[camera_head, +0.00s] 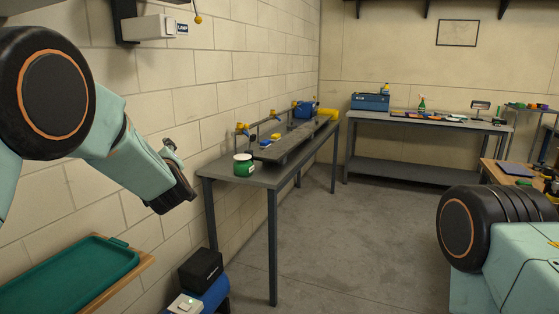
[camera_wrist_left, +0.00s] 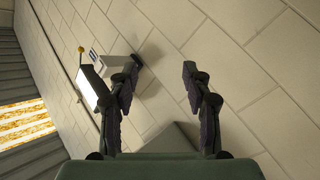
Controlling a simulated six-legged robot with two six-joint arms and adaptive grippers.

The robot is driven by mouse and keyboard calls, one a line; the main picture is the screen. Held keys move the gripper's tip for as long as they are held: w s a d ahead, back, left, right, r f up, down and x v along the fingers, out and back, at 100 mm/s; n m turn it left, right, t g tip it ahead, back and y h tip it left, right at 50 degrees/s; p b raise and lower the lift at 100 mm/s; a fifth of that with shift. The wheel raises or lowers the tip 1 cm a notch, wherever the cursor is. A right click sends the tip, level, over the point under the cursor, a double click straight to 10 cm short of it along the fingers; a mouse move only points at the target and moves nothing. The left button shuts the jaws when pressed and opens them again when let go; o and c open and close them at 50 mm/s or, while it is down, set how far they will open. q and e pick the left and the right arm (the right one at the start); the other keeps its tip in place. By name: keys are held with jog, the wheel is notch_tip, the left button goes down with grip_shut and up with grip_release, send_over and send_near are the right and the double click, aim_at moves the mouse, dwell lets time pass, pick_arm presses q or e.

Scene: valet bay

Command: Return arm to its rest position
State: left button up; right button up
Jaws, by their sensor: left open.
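My left arm (camera_head: 125,165) comes in from the left in the head view, bent at the elbow. Its gripper (camera_head: 178,170) hangs in the air in front of the block wall, left of the grey bench. In the left wrist view the gripper (camera_wrist_left: 155,95) has its two dark fingers wide apart, with nothing between them but the wall behind. My right arm (camera_head: 500,250) shows at the lower right of the head view; its gripper is out of the picture.
A grey bench (camera_head: 262,178) with a green tin (camera_head: 243,165) stands along the wall. A green tray (camera_head: 70,278) is at the lower left, near a black box (camera_head: 201,268). A white wall box (camera_head: 155,27) hangs above; it also shows in the wrist view (camera_wrist_left: 92,85). The floor ahead is clear.

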pick_arm(q)
jog(key=s+d+f+m+g+h+b, duration=0.1)
jog(key=s+f+m+g+h, duration=0.15)
jog(key=s+f, duration=0.65)
jog(key=s+d+f+m+g+h+b, duration=0.1)
jog(key=s+d+f+m+g+b, duration=0.2)
jog(key=f, duration=1.1)
jog(key=s+f+m+g+h, duration=0.15)
jog(key=s+f+m, duration=0.35)
jog(key=f, duration=0.7)
jog(key=s+d+f+g+h+b, duration=0.1)
jog(key=s+f+g+b, duration=0.2)
jog(key=s+f, duration=0.4)
jog(key=s+d+f+m+g+h+b, duration=0.1)
jog(key=s+f+g+b, duration=0.2)
jog(key=s, duration=1.6)
jog(key=s+d+f+m+g+h+b, duration=0.1)
jog(key=s+f+g+b, duration=0.1)
jog(key=s+f, duration=0.9)
jog(key=s+g, duration=0.1)
jog(key=s, duration=0.1)
jog(key=shift+s+f+b, duration=0.3)
jog(key=shift+s+b, duration=0.1)
jog(key=shift+s+d, duration=0.1)
jog(key=shift+d, duration=0.05)
jog(key=shift+c, duration=1.2)
